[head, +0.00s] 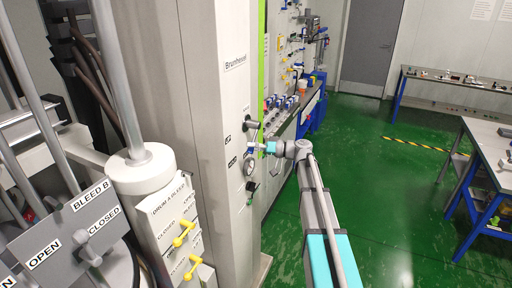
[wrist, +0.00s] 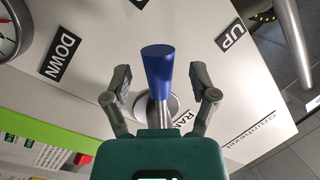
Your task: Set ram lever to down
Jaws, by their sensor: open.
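The ram lever has a blue tapered handle (wrist: 158,72) on a metal stem that rises from a round base on a pale panel. In the wrist view it stands between the DOWN label (wrist: 62,56) on the left and the UP label (wrist: 231,36) on the right, pointing at neither. My gripper (wrist: 162,88) is open, with one finger on each side of the handle and a gap on both sides. In the head view my gripper (head: 264,148) is at the column's panel face; the lever is small and hard to make out there.
A gauge (wrist: 12,28) sits left of the DOWN label. The tall grey column (head: 205,120) carries the panel. Levers marked DRUM A BLEED (head: 182,234) and BLEED B (head: 90,252) stand at left. A bench (head: 490,150) is at right. Green floor (head: 400,190) is free between.

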